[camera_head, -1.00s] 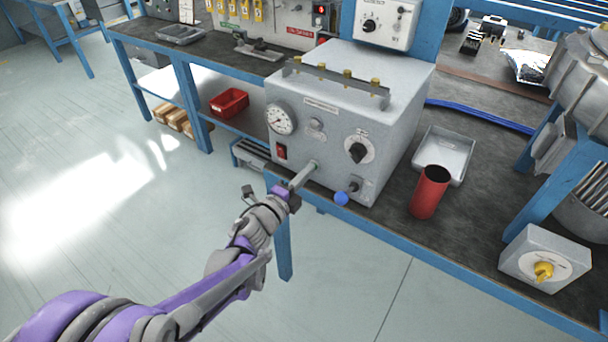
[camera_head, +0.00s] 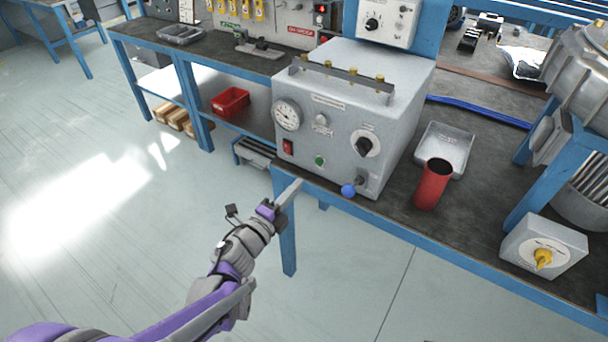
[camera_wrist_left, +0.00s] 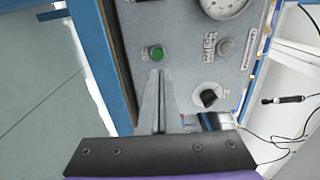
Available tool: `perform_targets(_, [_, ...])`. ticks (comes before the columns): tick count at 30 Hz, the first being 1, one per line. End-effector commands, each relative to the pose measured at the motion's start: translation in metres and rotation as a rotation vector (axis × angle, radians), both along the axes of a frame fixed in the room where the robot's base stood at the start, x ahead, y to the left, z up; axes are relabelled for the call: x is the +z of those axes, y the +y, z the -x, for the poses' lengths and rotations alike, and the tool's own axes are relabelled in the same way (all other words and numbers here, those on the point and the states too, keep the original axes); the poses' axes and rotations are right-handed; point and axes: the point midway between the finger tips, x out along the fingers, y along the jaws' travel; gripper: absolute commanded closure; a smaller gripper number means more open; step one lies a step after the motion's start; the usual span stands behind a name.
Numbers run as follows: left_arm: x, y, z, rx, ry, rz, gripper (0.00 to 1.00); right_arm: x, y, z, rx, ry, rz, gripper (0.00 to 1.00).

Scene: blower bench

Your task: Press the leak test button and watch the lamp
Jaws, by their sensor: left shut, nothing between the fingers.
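The grey test box (camera_head: 300,160) stands on the bench with its front panel facing me. A green button (camera_head: 320,161) sits low on the panel; it also shows in the left wrist view (camera_wrist_left: 157,53). Above it is a small round pale lamp (camera_head: 322,118), also in the wrist view (camera_wrist_left: 225,47), grey with no visible glow. My left gripper (camera_head: 297,184) is shut and empty, its fingertips in front of and below the green button, apart from it. In the wrist view the fingers (camera_wrist_left: 161,78) point towards the button. My right gripper is out of view.
The panel also has a gauge (camera_head: 287,115), a red switch (camera_head: 288,146) and a black knob (camera_head: 367,145). A red cylinder (camera_head: 432,184) and a grey tray (camera_head: 444,149) stand to the right. The floor at left is clear.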

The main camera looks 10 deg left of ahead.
Motion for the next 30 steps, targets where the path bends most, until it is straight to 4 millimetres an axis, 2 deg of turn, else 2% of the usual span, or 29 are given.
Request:
perform_targets(3, [0.001,0.009,0.022,0.002,0.0,-0.001,1.0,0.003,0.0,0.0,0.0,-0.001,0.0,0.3])
perform_targets(9, [0.0,0.015,0.041,0.001,0.0,-0.001,1.0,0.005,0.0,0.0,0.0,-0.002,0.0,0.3])
perform_targets(27, [0.0,0.016,0.044,0.001,0.0,0.001,1.0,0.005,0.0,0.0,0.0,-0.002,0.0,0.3])
perform_targets(30, [0.003,0.022,0.044,0.037,0.013,0.034,1.0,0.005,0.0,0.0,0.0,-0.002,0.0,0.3])
